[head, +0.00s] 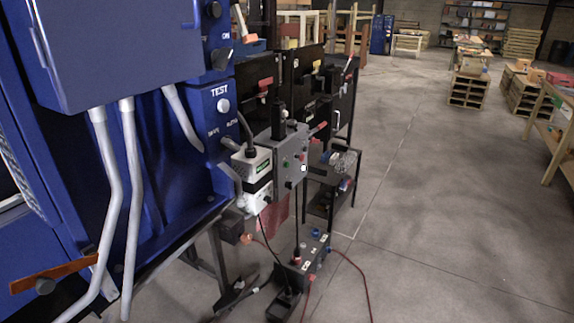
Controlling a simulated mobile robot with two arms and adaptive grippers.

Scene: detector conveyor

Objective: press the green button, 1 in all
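A small green button (285,163) shows on the front face of a grey control box (291,148), near the middle of the view. A small red button and a white square sit to its right on the same face. The button is tiny here, and I cannot tell whether it is pressed in. Neither of my grippers can be made out in the head view.
A large blue machine (130,60) with pale conduits fills the left. A white unit (251,165) stands beside the grey box. A black box (303,258) with cables lies on the floor below. Open concrete floor (430,200) lies to the right; pallets (468,92) stand farther back.

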